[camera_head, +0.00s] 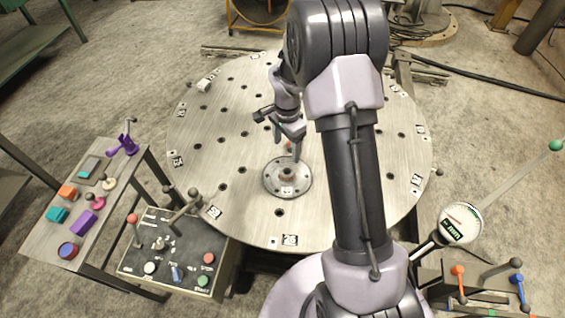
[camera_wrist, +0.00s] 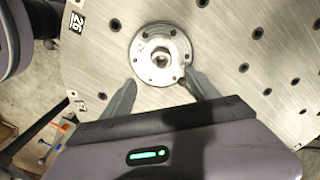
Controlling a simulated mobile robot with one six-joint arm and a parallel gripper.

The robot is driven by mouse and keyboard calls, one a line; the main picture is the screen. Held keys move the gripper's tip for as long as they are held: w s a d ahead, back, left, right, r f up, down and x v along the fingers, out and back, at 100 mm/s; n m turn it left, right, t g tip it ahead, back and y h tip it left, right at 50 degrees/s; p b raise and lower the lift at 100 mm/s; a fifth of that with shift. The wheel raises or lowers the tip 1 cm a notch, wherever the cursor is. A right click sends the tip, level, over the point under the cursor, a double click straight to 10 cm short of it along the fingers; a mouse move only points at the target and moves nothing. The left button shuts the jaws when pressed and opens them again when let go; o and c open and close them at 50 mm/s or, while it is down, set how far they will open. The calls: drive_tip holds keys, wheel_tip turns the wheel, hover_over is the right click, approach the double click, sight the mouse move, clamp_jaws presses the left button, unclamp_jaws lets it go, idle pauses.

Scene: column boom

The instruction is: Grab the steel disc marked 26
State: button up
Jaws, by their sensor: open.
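A steel flanged disc (camera_head: 288,178) with a raised hub and holes around its flange lies on the large round steel table. It also shows in the wrist view (camera_wrist: 146,72). A small pale label sits on its front in the head view, too small to read. The legible 26 is on a tag (camera_head: 289,240) near the table's front rim, also seen in the wrist view (camera_wrist: 77,22). My gripper (camera_head: 288,146) is open and empty above the disc. In the wrist view its fingers (camera_wrist: 160,82) sit at the disc's near edge; the right finger overlaps that edge. Contact is unclear.
The round table (camera_head: 215,125) has many holes and several numbered tags around its rim. A control box (camera_head: 180,255) with levers and buttons stands at front left, beside a bench (camera_head: 48,240) with coloured parts. A dial gauge (camera_head: 461,224) stands at right. The tabletop around the disc is clear.

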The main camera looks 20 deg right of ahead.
drive_tip(key=b, duration=0.3)
hover_over(287, 170)
drive_tip(key=s+a, duration=0.1)
drive_tip(key=s, duration=0.1)
wheel_tip(287, 170, down, 9)
drive_tip(key=shift+w+f, duration=0.1)
drive_tip(key=shift+w, duration=0.05)
drive_tip(key=f, duration=0.1)
drive_tip(key=f+b, duration=0.1)
drive_tip(key=f, duration=0.3)
drive_tip(key=shift+w+d+f+b, duration=0.1)
drive_tip(key=shift+w+d+b, duration=0.15)
drive_tip(key=shift+b, duration=0.1)
drive_tip(key=shift+c, duration=0.2)
clamp_jaws()
drive_tip(key=shift+r, duration=0.2)
